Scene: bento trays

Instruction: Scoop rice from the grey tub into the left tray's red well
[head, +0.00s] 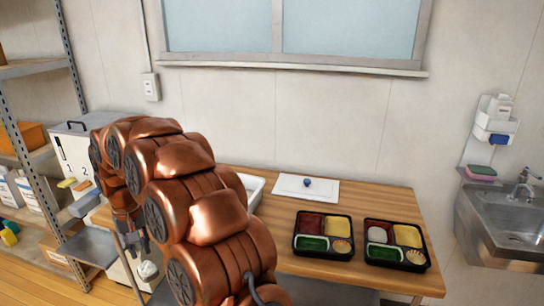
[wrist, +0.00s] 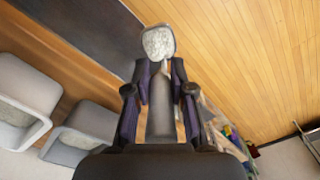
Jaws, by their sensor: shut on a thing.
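My gripper (wrist: 160,92) is shut on the dark handle of a scoop (wrist: 160,110); white rice (wrist: 158,42) fills the scoop's end. In the head view my gripper (head: 132,238) hangs low at the left, off the table's left end, with the rice-filled scoop (head: 148,270) below it. The left tray (head: 323,257) is on the table, well to the right of my gripper. Its red well (head: 309,221) looks bare, beside yellow, green and speckled wells. A pale tub (head: 259,184) stands behind my arm, mostly hidden; I cannot tell its contents.
The right tray (head: 395,267) has a white mound in its red well. Metal shelving (head: 70,60) stands at the left, a sink (head: 505,220) at the right. Grey containers (wrist: 85,132) show in the wrist view.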

